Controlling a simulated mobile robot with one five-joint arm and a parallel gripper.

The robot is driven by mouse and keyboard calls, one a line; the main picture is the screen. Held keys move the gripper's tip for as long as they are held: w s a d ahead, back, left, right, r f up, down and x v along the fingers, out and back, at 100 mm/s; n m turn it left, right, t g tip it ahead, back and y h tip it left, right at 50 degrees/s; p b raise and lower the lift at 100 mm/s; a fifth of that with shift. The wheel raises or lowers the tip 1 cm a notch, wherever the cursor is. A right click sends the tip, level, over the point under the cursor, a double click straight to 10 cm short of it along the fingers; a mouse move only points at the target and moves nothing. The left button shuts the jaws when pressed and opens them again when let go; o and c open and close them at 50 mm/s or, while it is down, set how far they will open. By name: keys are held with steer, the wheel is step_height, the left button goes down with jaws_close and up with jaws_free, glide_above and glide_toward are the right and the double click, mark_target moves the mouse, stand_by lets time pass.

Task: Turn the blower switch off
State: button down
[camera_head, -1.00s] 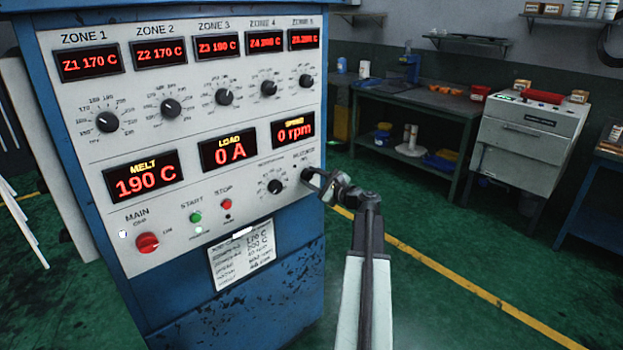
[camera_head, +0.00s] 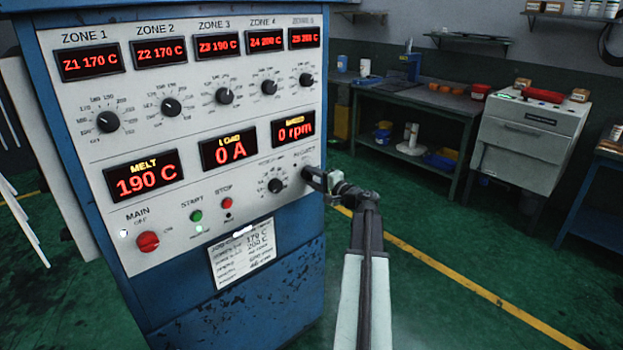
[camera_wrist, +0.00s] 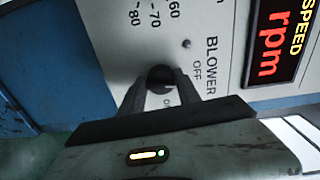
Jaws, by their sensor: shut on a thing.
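The blower switch is a dark round knob (camera_wrist: 160,76) at the panel's lower right, seen in the wrist view under the BLOWER label. My gripper (camera_wrist: 161,88) has one finger on each side of the knob and is shut on it. OFF is printed beside it; the other mark is partly hidden by a finger. The knob's pointer direction cannot be made out.
The control panel (camera_head: 240,165) has zone knobs above, a speed knob (camera_head: 275,186) left of my gripper, and a red main switch (camera_head: 148,241). The speed display (camera_head: 293,131) reads 0 rpm. A workbench (camera_head: 420,105) and grey cabinet (camera_head: 530,140) stand well behind, with open floor between.

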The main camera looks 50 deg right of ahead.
steer(key=shift+r+n, duration=0.1)
steer(key=shift+n, duration=0.8)
steer(key=c, duration=0.9)
jaws_free()
steer(key=s, duration=0.7)
steer(key=shift+s+a, duration=0.3)
steer(key=shift+s, duration=0.05)
steer(key=shift+r, duration=0.1)
